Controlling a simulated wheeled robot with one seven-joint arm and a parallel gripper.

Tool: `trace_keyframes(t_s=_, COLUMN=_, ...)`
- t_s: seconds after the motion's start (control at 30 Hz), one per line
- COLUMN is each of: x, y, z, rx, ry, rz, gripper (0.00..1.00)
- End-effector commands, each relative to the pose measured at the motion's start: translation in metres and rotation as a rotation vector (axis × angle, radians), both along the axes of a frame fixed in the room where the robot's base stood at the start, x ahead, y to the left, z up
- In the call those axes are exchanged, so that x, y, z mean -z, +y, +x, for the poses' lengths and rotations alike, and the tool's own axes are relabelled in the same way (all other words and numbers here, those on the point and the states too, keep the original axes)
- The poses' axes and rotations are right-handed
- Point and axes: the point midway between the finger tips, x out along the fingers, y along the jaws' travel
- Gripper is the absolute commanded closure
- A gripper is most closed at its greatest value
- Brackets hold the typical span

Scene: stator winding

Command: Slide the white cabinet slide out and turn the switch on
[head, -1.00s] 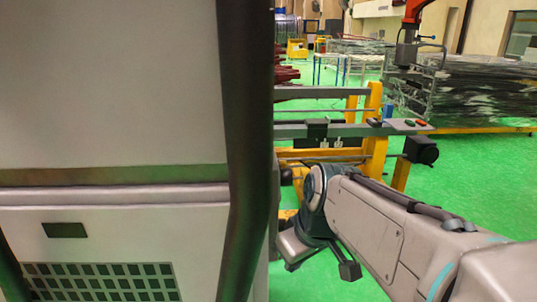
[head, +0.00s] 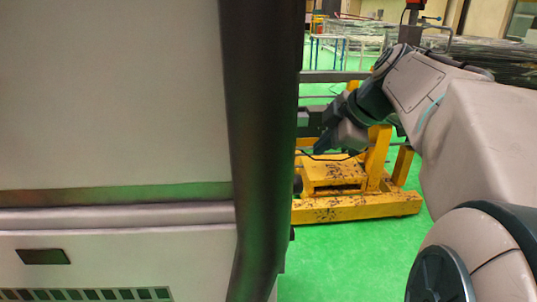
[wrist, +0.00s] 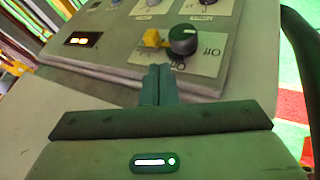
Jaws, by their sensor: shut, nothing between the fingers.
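A pale control panel (wrist: 110,62) fills the upper part of the wrist view. On it is the switch, a round dark green and grey knob (wrist: 183,40) with a yellow piece (wrist: 152,38) at its left, on a plate with On/Off lettering. My gripper (wrist: 158,70) is shut and empty, with its fingertips just below the knob; I cannot tell if they touch it. In the head view, a large pale cabinet (head: 110,95) with a dark vertical bar (head: 262,130) stands at the left. My arm bends in from the right, and the switch is hidden there. I cannot tell how far the slide is out.
A dark curved bar (wrist: 305,45) stands at the wrist view's right. In the head view, a yellow metal stand (head: 355,205) is behind my arm, with green floor (head: 350,262) around it.

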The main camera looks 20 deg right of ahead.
Motion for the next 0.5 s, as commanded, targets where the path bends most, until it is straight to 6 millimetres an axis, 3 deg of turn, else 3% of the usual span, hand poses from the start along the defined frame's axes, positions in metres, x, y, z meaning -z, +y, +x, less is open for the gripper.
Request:
trace_keyframes(t_s=0.27, x=0.006, y=0.002, z=0.004, rx=0.002, ry=0.002, rz=0.0, gripper=1.0)
trace_keyframes(t_s=0.5, x=0.039, y=0.015, z=0.026, rx=-0.001, ry=0.007, rz=0.002, gripper=1.0)
